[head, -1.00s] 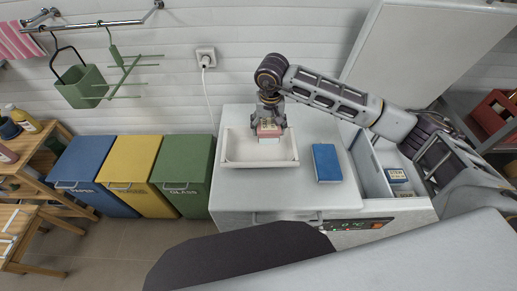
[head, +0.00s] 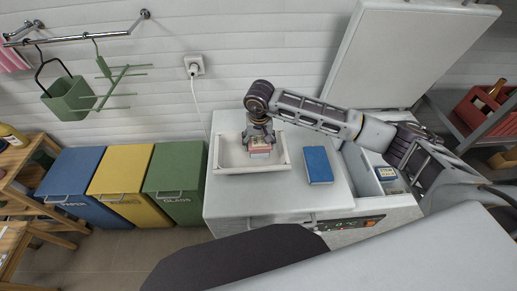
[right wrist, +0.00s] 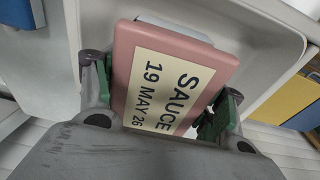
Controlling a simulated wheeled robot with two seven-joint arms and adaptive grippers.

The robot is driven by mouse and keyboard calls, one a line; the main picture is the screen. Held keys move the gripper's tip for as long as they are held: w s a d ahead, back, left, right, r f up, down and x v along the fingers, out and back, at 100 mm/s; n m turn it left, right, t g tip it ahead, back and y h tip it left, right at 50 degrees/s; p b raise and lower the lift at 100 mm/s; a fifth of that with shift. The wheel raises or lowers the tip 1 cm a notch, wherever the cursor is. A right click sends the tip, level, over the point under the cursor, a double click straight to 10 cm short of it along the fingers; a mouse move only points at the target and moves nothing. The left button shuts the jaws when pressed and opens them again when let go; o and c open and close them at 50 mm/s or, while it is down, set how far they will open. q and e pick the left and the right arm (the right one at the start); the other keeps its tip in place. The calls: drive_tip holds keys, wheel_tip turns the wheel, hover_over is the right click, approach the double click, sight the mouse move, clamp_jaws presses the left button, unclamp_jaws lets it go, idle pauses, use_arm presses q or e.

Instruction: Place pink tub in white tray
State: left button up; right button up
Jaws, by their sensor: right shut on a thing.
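The pink tub (head: 260,148) has a pink lid with a pale label; in the right wrist view the tub (right wrist: 172,78) reads "SAUCE 19 MAY 26". My right gripper (head: 260,137) is shut on it from above. The white tray (head: 216,156) lies on the white appliance top. The tub is within the tray's outline in the head view, and the tray's pale wall (right wrist: 262,25) shows beyond the tub in the right wrist view. I cannot tell whether the tub touches the tray floor. My left gripper is not in view.
A blue book-like box (head: 318,164) lies right of the tray. An open compartment (head: 365,175) with a labelled tub (head: 387,174) is farther right, under a raised lid (head: 400,55). Blue, yellow and green bins (head: 176,180) stand to the left.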

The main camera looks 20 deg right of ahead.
sight(259, 139)
drive_tip(key=shift+f, duration=0.3)
drive_tip(key=shift+f+p, duration=0.35)
drive_tip(key=shift+f, duration=1.55)
drive_tip(key=shift+f, duration=0.15)
drive_tip(key=o, duration=1.3)
drive_tip(key=r, duration=0.4)
drive_tip(key=s+r+b, duration=0.1)
drive_tip(key=r, duration=0.7)
drive_tip(key=shift+s+a+r, duration=0.15)
drive_tip(key=shift+s, duration=0.05)
